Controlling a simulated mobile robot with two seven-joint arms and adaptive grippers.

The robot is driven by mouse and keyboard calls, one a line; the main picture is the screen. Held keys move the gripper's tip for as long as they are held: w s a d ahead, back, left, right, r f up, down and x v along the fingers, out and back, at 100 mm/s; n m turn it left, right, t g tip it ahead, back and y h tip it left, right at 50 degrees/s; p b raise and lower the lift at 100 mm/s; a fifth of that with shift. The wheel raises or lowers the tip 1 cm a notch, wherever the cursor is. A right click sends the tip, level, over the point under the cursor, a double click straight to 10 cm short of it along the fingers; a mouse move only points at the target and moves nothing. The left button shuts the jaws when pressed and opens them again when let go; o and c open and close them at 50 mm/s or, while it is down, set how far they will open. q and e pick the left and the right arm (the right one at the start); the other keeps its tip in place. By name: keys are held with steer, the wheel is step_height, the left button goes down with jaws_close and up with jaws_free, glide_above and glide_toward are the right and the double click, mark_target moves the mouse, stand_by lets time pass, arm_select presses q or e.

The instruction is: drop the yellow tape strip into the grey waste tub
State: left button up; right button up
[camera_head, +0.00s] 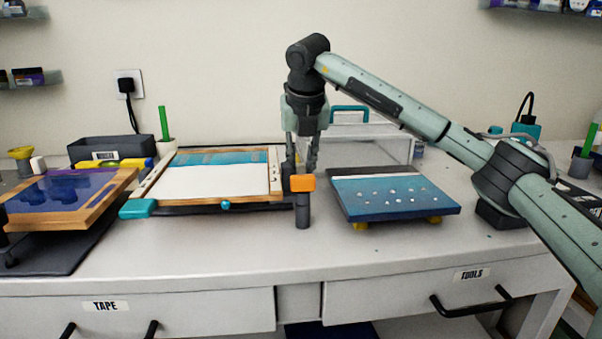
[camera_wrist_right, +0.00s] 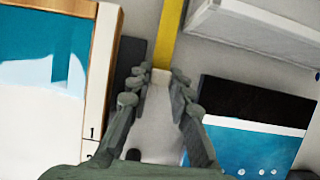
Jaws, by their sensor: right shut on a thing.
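In the head view my right gripper (camera_head: 303,160) points down over the table, between the wooden frame and the blue panel. Its fingers are closed. In the right wrist view a yellow tape strip (camera_wrist_right: 171,35) starts at the fingertips (camera_wrist_right: 160,80) and runs to the top edge; its far end is out of view. In the head view I cannot pick out the strip. The grey waste tub (camera_head: 130,147), with a white label, stands at the back left of the table, well left of my right gripper. My left gripper is not in view.
An orange-topped dark cylinder (camera_head: 302,210) stands in front of the gripper. The wooden frame (camera_head: 275,178) is left of it, the blue panel (camera_head: 395,205) right, a clear box (camera_head: 370,150) behind. A wood-edged purple panel (camera_head: 75,190) lies far left.

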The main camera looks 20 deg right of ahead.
steer(key=shift+f, duration=1.1)
steer(key=shift+f, duration=0.1)
steer(key=o, duration=0.9)
steer(key=shift+c, duration=0.2)
